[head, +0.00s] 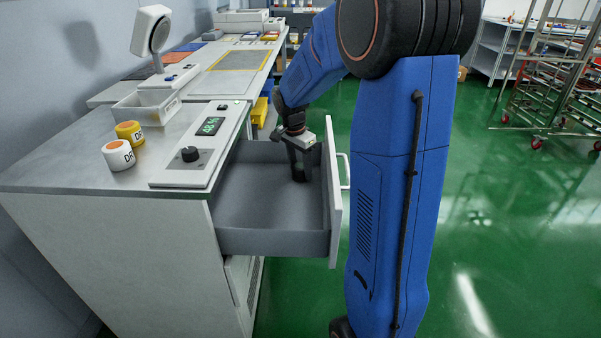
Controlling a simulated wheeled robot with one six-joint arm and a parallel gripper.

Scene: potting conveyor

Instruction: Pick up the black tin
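My gripper (300,166) points down inside the open grey drawer (262,243), near its right front side. A small dark shape (299,176) shows at the fingertips, close to the drawer floor. It may be the black tin, but it is too small and dark to tell from the fingers. I cannot tell whether the fingers are open or shut on it. No other black tin shows in the drawer; the part behind my gripper and arm is hidden.
The drawer's front panel (334,200) and walls surround my gripper.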

